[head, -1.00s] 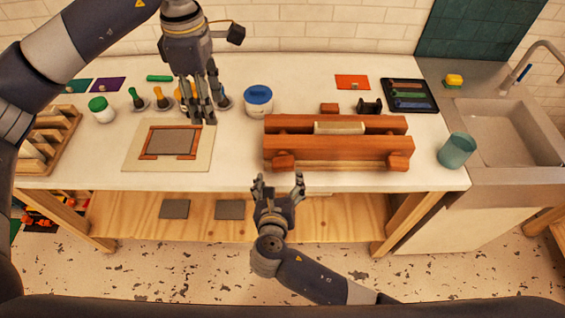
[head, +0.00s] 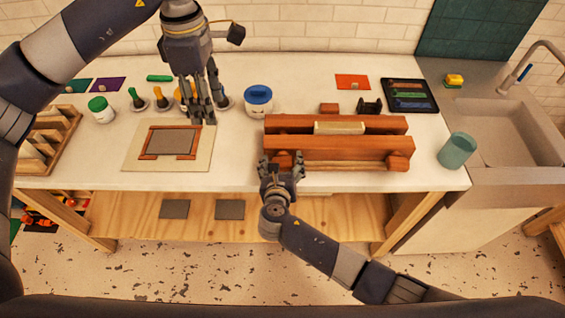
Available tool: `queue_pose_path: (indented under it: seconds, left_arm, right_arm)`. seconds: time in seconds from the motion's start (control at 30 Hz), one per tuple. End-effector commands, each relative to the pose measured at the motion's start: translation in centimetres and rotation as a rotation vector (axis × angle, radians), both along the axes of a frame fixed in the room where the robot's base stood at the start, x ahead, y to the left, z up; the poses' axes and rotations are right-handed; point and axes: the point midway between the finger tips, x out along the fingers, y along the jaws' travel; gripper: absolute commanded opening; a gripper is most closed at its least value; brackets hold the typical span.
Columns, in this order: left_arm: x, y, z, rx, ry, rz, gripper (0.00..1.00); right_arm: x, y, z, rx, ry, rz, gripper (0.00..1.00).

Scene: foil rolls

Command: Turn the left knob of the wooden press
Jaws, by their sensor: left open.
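The wooden press (head: 345,148) lies on the white worktop, two reddish-brown beams with a pale block (head: 339,128) between them. Its left knob (head: 284,158) is at the front left and partly hidden by my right gripper. Its right knob (head: 397,162) is at the front right. My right gripper (head: 282,160) reaches up from the front, its fingers apart on either side of the left knob; whether they touch it I cannot tell. My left gripper (head: 202,115) is open and empty, pointing down above the worktop near the wooden frame.
A wooden frame on a pale board (head: 133,158) lies left of the press. A teal cup (head: 457,151) stands near the sink (head: 515,130) at right.

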Motion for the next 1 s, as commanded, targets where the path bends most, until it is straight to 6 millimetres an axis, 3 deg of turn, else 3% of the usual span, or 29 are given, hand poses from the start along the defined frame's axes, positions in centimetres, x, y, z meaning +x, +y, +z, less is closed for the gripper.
queue_pose_path:
  seconds: [0.03, 0.13, 0.17, 0.37, 0.7, 1.0]
  left_arm:
    - [0.0, 0.0, 0.0, 0.0, 0.0, 0.0, 0.45]
    - [0.0, 0.0, 0.0, 0.0, 0.0, 0.0, 0.45]
    - [0.0, 0.0, 0.0, 0.0, 0.0, 0.0, 0.45]
    - [0.0, 0.0, 0.0, 0.0, 0.0, 0.0, 0.45]
    - [0.0, 0.0, 0.0, 0.0, 0.0, 0.0, 0.45]
    - [0.0, 0.0, 0.0, 0.0, 0.0, 0.0, 0.45]
  right_arm:
    - [-0.01, 0.0, 0.0, 0.0, 0.0, 0.0, 0.55]
    - [-0.02, 0.0, 0.0, 0.0, 0.0, 0.0, 0.32]
    - [-0.02, 0.0, 0.0, 0.0, 0.0, 0.0, 0.31]
    - [-0.03, -0.07, -0.01, 0.026, 0.0, 0.0, 0.31]
    - [-0.05, -0.38, -0.01, 0.325, 0.001, 0.0, 0.31]
    - [-0.06, -0.32, -0.02, 0.351, 0.002, 0.001, 0.31]
